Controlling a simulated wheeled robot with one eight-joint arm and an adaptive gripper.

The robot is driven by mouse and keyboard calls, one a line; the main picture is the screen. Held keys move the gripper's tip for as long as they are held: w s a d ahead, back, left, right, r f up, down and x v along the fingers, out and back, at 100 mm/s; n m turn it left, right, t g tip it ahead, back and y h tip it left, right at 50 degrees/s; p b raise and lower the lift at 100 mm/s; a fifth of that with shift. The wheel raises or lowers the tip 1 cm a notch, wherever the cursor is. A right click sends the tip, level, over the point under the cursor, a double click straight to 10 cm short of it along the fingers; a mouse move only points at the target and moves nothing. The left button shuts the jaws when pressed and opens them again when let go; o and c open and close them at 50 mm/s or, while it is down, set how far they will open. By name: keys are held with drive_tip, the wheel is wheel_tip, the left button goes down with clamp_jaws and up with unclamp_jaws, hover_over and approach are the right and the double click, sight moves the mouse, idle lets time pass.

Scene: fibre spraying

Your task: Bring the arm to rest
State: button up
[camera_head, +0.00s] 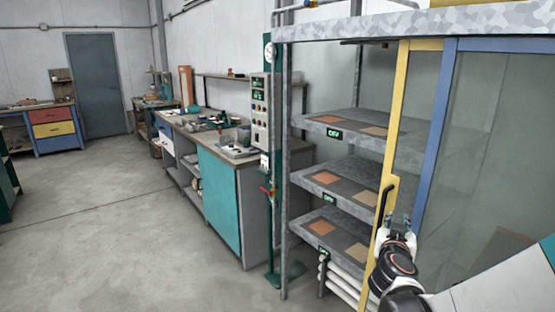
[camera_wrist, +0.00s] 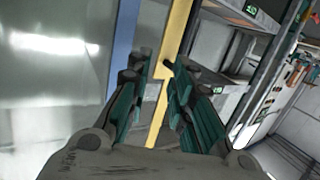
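My gripper (camera_head: 397,222) is at the lower right in the head view, in front of the yellow-framed door (camera_head: 412,110) of a metal rack and close to its black handle (camera_head: 384,204). In the wrist view my gripper (camera_wrist: 161,68) shows two teal-padded fingers apart, with a gap between them. The yellow door frame (camera_wrist: 176,30) shows behind that gap, and I see nothing clearly held. Whether a finger touches the handle cannot be told. My arm reaches in from the lower right.
The rack's shelves (camera_head: 355,121) carry flat brown and grey plates, with small green-lit displays on their edges. A blue-framed glass panel (camera_head: 490,130) stands on the right. A workbench (camera_head: 222,200) lies left of the rack. The floor (camera_head: 110,235) at left is clear.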

drive_tip(key=s+a+f+n+g+y, duration=0.1)
drive_tip(key=s+a, duration=0.5)
drive_tip(key=s, duration=0.8)
drive_tip(key=s+a+f+n+g+y, duration=0.1)
drive_tip(key=s+a+n+g+y, duration=0.3)
drive_tip(key=s, duration=0.9)
drive_tip(key=a+g+y, duration=0.2)
drive_tip(key=shift+s+a+f+g, duration=0.2)
drive_tip(key=shift+s+a+g, duration=0.15)
drive_tip(key=shift+s+g, duration=0.05)
drive_tip(key=shift+d, duration=0.15)
